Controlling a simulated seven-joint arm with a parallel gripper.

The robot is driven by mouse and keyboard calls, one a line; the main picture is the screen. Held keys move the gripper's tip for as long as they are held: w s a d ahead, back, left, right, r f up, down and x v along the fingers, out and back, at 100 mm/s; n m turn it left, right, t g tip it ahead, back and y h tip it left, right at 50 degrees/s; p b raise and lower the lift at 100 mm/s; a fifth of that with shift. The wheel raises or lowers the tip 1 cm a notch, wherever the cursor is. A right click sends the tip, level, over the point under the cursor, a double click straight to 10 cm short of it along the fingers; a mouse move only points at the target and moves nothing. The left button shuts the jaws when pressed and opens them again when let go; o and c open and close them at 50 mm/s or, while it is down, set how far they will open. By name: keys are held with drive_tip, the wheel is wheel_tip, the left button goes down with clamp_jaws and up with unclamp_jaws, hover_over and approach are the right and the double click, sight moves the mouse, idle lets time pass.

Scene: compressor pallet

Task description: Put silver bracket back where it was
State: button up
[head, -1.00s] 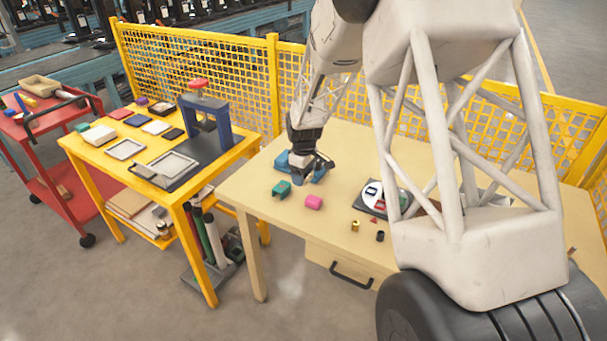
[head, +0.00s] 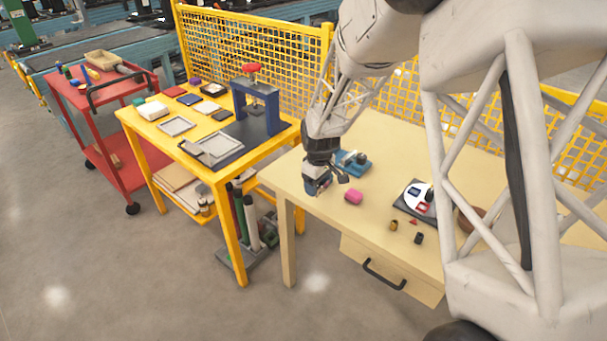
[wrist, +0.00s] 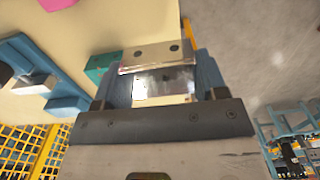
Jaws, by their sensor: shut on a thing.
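My gripper (head: 318,190) is above the front left part of the beige table. In the wrist view my gripper (wrist: 163,82) has its blue fingers shut on the silver bracket (wrist: 158,54), a shiny bent plate with two dark holes. The bracket is hard to make out in the head view. The blue fixture (head: 355,163) stands on the table behind and right of my gripper, and it shows at the left of the wrist view (wrist: 40,75). A teal block (wrist: 101,66) lies below, partly hidden by the bracket and a finger; my gripper hides it in the head view.
A dark plate with a white disc (head: 413,198) and several small parts lie farther right. The yellow table (head: 225,165) with trays and a blue press (head: 255,105) stands left, across a gap. Yellow mesh fencing (head: 270,50) runs behind.

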drive_tip(key=shift+s+a, duration=0.5)
drive_tip(key=shift+a, duration=0.2)
drive_tip(key=w, duration=0.5)
drive_tip(key=w+a+f, duration=0.1)
drive_tip(key=w, duration=1)
drive_tip(key=shift+a+f, duration=0.3)
drive_tip(key=shift+a, duration=0.1)
drive_tip(key=shift+f, duration=0.1)
drive_tip(key=shift+f, duration=1.65)
drive_tip(key=shift+f, duration=0.15)
drive_tip(key=o, duration=1)
drive_tip(key=shift+c, duration=0.2)
